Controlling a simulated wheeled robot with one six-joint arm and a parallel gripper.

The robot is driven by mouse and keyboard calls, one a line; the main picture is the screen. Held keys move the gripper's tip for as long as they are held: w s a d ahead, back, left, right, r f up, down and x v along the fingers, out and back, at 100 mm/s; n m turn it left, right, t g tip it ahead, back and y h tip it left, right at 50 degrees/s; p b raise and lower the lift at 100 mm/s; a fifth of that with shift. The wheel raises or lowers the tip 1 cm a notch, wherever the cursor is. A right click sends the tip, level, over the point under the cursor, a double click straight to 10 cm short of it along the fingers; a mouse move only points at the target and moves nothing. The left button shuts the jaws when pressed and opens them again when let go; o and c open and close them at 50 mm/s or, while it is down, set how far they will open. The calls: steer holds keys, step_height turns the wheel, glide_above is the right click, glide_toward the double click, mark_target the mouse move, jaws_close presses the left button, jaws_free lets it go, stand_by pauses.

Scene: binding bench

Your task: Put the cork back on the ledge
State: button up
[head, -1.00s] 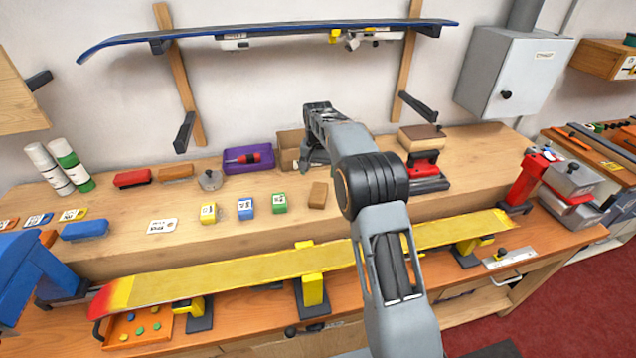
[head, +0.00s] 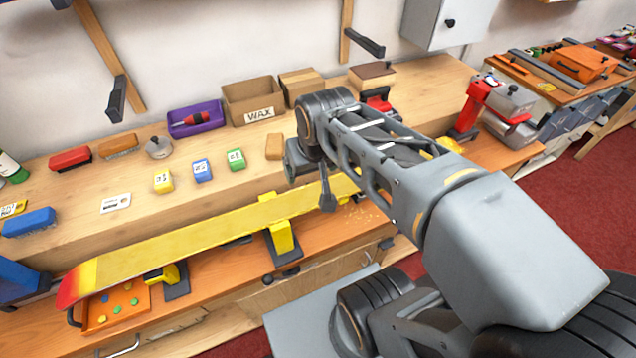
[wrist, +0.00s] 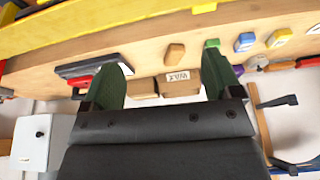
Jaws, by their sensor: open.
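The cork, a small tan block (head: 274,147), stands on the wooden ledge (head: 130,211), right of the green block. In the wrist view, which is upside down, the cork (wrist: 174,53) shows ahead of the gap between the fingers. My gripper (wrist: 163,78) is open, with its two dark green fingers apart and nothing between them. It is clear of the cork. In the head view my arm crosses the right half, and its end by the board is mostly hidden behind its own links.
A yellow board (head: 215,231) lies on supports in front of the ledge. Yellow (head: 163,181), blue (head: 202,170) and green (head: 236,159) blocks stand left of the cork. Behind are a WAX box (head: 253,102) and a purple bin (head: 195,119). A red vise (head: 470,110) is at right.

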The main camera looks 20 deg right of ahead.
steer(key=shift+s+f, duration=0.55)
steer(key=shift+s, duration=0.3)
steer(key=shift+s+f, duration=0.5)
steer(key=shift+s, duration=0.35)
